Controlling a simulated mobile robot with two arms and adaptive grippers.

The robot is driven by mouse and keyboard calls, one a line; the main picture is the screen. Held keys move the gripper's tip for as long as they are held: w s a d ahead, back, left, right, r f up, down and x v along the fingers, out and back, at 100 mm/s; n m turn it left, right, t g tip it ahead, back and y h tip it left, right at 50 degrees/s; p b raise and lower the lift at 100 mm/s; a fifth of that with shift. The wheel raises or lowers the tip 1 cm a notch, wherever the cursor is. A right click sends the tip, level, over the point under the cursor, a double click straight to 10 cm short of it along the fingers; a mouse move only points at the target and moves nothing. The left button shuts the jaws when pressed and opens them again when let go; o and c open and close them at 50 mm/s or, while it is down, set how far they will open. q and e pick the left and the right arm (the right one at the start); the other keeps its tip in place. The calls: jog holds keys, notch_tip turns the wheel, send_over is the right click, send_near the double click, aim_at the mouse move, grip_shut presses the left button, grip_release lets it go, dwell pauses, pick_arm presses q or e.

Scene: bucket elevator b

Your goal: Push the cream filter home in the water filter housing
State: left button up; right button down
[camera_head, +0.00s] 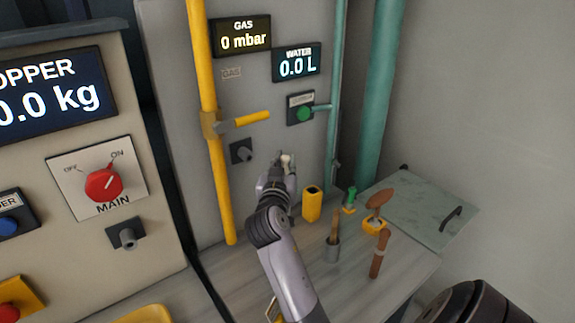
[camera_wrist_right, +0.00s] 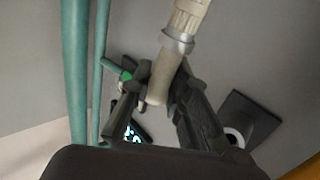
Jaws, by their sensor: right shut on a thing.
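My right gripper (camera_head: 284,160) is in front of the grey wall panel in the head view, below the water display. It is shut on a cream filter (camera_head: 289,160), of which only a small part shows there. In the right wrist view the cream filter (camera_wrist_right: 163,78) lies between the dark fingers, with a grey collar (camera_wrist_right: 178,41) and a ribbed cream part beyond it. I cannot tell whether its end touches anything. A dark square block with a round socket (camera_head: 241,151) is on the wall left of the gripper; I cannot tell if it is the water filter housing. My left gripper is not in view.
A yellow pipe with a lever (camera_head: 252,117) runs down the wall at left. Green pipes (camera_head: 376,90) stand at right.

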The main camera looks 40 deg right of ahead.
jog(key=shift+w+a+r+p, duration=0.1)
jog(key=shift+a+r+p, duration=0.3)
jog(key=shift+r, duration=0.25)
jog(key=shift+a+r, duration=0.15)
jog(key=shift+d, duration=0.2)
jog(key=shift+d+n+t, duration=0.2)
jog(key=shift+n+t, duration=0.2)
jog(key=shift+a+b, duration=0.2)
jog(key=shift+b, duration=0.1)
dwell(0.7)
jog(key=shift+f, duration=0.3)
